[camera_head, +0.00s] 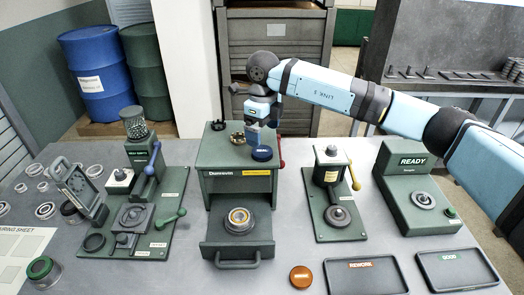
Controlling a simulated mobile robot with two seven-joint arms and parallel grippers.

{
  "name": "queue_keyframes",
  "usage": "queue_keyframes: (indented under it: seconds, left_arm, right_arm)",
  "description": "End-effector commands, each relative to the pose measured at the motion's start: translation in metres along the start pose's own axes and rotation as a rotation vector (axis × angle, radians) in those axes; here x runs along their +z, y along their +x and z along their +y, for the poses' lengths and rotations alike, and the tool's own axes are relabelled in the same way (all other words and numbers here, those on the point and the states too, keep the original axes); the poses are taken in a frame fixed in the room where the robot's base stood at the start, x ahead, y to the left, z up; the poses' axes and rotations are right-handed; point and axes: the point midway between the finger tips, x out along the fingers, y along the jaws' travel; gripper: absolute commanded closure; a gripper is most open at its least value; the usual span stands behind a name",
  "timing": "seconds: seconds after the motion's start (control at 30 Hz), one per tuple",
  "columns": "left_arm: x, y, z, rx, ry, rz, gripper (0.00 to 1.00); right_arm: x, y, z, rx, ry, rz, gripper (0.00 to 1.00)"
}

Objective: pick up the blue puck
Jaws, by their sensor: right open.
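The blue puck (262,154) is a dark blue disc. It lies on the front right part of the top of the green press-like box (215,160) in the middle of the table. My right gripper (261,143) is just above and behind the puck, pointing down, with its arm reaching in from the right. It is open. Its fingers are small in the picture, and I cannot tell whether they touch the puck or straddle it. My left gripper is not in view.
A black ring (217,126) and a brass-coloured toothed part (238,139) lie beside the puck. A red part (282,150) is on the box's right side. The open drawer (211,253) holds a ring. An orange puck (301,277) and rework tray (398,277) are in front.

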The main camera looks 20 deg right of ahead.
Motion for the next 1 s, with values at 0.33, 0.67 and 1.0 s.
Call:
queue_keyframes:
  seconds: [0.33, 0.67, 1.0]
  left_arm:
    - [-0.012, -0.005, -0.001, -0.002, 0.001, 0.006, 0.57]
    - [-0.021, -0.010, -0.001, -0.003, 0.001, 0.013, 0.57]
    - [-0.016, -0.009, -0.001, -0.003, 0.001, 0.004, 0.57]
  right_arm:
    - [-0.001, 0.026, 0.004, 0.002, 0.000, 0.002, 0.09]
    - [-0.001, 0.058, 0.004, 0.001, 0.000, -0.001, 0.09]
    - [-0.001, 0.058, 0.004, 0.001, 0.000, -0.001, 0.62]
